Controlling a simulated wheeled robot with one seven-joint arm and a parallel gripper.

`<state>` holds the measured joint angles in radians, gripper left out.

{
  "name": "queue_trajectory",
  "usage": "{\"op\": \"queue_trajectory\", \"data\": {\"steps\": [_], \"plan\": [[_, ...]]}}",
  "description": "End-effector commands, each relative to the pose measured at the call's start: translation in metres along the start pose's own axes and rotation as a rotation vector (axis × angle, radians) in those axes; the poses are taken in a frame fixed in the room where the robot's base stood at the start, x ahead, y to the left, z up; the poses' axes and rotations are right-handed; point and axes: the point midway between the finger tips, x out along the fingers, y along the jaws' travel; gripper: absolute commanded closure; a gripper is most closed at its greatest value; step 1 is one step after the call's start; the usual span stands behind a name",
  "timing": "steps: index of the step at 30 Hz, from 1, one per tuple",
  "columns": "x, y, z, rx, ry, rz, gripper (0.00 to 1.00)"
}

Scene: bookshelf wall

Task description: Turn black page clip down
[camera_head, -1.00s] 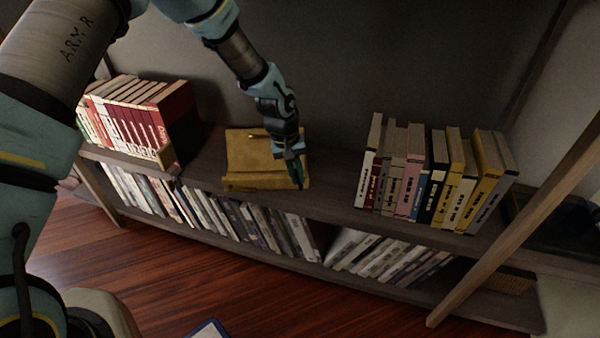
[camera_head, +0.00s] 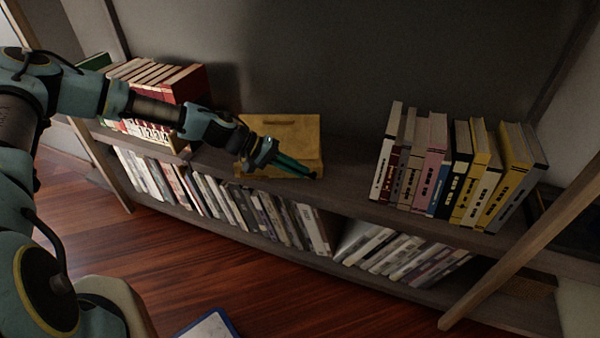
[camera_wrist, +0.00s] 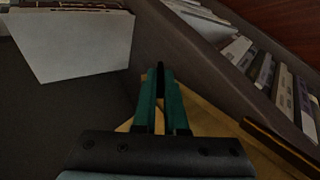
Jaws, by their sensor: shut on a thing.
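A yellow-brown book or case (camera_head: 290,130) lies on the upper shelf between two rows of books. Part of it also shows in the wrist view (camera_wrist: 210,118) behind my fingers. My gripper (camera_head: 306,172) has teal fingers and lies low across the front of the yellow-brown book, pointing right. Its tips are near the book's front right corner. In the wrist view my gripper (camera_wrist: 161,80) is shut on a small dark piece (camera_wrist: 160,72), which looks like the black page clip. Most of the clip is hidden between the fingers, so its exact tilt cannot be told.
Red-spined books (camera_head: 180,85) stand at the left of the shelf. A row of upright books (camera_head: 455,170) stands at the right, with bare shelf (camera_head: 350,165) before it. Magazines (camera_head: 265,215) fill the lower shelf. A slanted wooden post (camera_head: 510,255) is at the right.

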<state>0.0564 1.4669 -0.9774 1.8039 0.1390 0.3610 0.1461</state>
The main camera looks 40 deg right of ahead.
Motion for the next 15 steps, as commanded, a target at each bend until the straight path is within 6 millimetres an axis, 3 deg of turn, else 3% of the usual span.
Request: {"op": "queue_trajectory", "data": {"steps": [15], "plan": [[0.0009, -0.0041, 0.0009, -0.001, -0.003, 0.082, 1.0]]}}
